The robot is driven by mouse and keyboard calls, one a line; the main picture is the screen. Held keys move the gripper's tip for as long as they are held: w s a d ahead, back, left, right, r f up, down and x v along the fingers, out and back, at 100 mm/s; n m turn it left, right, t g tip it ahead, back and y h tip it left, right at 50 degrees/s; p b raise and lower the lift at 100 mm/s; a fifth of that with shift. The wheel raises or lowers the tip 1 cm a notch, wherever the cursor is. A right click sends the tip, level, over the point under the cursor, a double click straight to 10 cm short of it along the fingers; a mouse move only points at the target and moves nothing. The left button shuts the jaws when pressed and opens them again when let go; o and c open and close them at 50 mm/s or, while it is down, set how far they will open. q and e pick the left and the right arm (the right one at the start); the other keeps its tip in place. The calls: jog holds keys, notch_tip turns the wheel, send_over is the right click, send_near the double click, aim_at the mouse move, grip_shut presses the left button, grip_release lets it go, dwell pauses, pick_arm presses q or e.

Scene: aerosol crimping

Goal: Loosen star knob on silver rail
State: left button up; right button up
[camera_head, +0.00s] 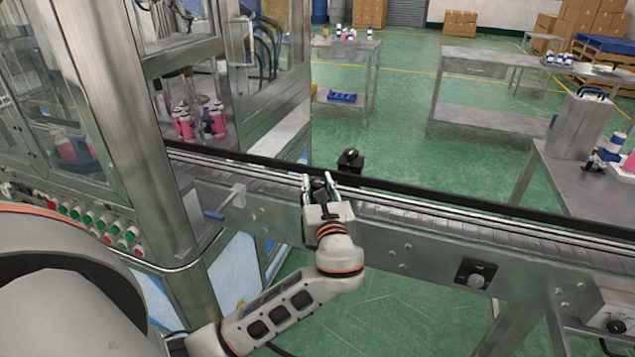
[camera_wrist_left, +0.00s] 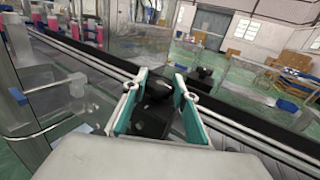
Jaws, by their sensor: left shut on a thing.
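The silver rail (camera_head: 450,219) runs along the conveyor, from the machine at the left toward the lower right. My left gripper (camera_head: 319,182) is at the near side of the rail, its two fingers closed around a dark knob (camera_head: 319,195). In the left wrist view, the black knob (camera_wrist_left: 158,88) sits between the green-lined fingers of the gripper (camera_wrist_left: 160,80), above a black block (camera_wrist_left: 150,120). The knob's star shape is hard to make out, as the fingers partly hide it. My right gripper is not in view.
A black block-like device (camera_head: 350,161) stands on the far side of the rail, close behind the gripper. A bracket with a blue-tipped handle (camera_head: 226,203) sticks out to the left. The glass-walled machine with pink bottles (camera_head: 185,125) stands further left.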

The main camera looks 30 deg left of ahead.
pick_arm(q)
jog(key=shift+f+n+g+y, duration=0.15)
jog(key=shift+n+g+y, duration=0.35)
jog(key=shift+g+y, duration=0.1)
jog(key=o, duration=1.1)
jog(key=v, duration=1.2)
